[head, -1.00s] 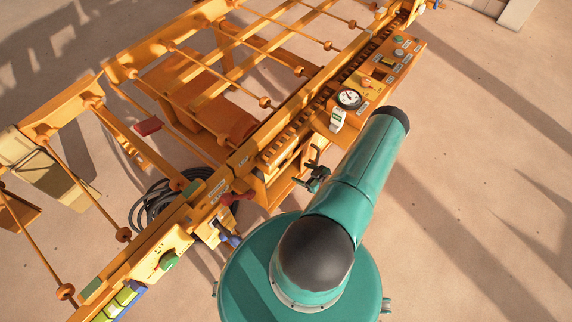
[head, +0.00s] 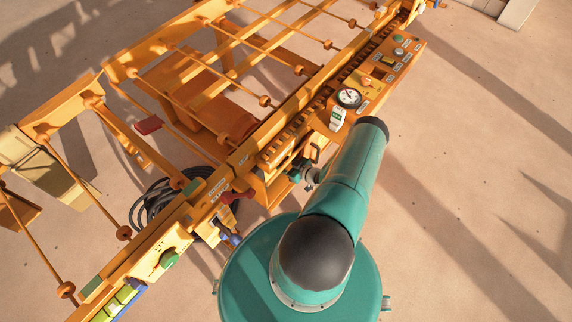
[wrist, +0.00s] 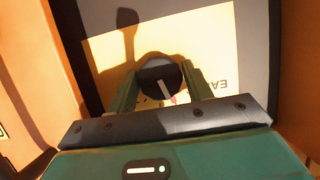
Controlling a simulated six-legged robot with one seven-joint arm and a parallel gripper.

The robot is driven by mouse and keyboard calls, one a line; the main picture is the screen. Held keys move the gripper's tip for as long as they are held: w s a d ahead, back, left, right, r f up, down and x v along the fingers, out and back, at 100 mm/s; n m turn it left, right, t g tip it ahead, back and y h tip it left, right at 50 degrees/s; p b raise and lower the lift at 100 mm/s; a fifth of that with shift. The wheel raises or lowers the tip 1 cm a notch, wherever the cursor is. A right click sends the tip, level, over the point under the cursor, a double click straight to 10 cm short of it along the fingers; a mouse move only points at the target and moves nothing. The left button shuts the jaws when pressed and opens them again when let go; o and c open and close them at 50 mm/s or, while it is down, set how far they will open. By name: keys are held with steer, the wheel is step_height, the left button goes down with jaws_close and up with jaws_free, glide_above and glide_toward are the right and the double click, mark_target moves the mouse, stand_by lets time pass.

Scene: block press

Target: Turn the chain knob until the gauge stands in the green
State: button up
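The gauge (head: 348,98) is a round white dial in a dark rim on the orange machine's side panel; its needle and coloured zones are too small to read. My gripper (head: 299,170) is at the machine's near side, below the gauge, partly hidden by my arm. In the wrist view a round dark knob (wrist: 158,72) with a pale pointer line sits on a cream label plate. My gripper's two green fingers (wrist: 160,85) stand on either side of the knob, seemingly open around it. Whether they touch it is unclear.
The cream plate (wrist: 215,45) carries upside-down letters, partly hidden. A white tag (head: 337,118) is beside the gauge. A control panel (head: 400,50) with several buttons lies farther along. Floor to the right is free.

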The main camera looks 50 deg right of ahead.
steer(key=c, duration=0.5)
steer(key=shift+m+y, duration=1)
steer(key=shift+m, duration=0.2)
steer(key=shift+d+m+y, duration=0.15)
steer(key=shift+m+y, duration=0.65)
steer(key=shift+m, duration=0.6)
steer(key=o, duration=1)
steer(key=shift+c, duration=0.2)
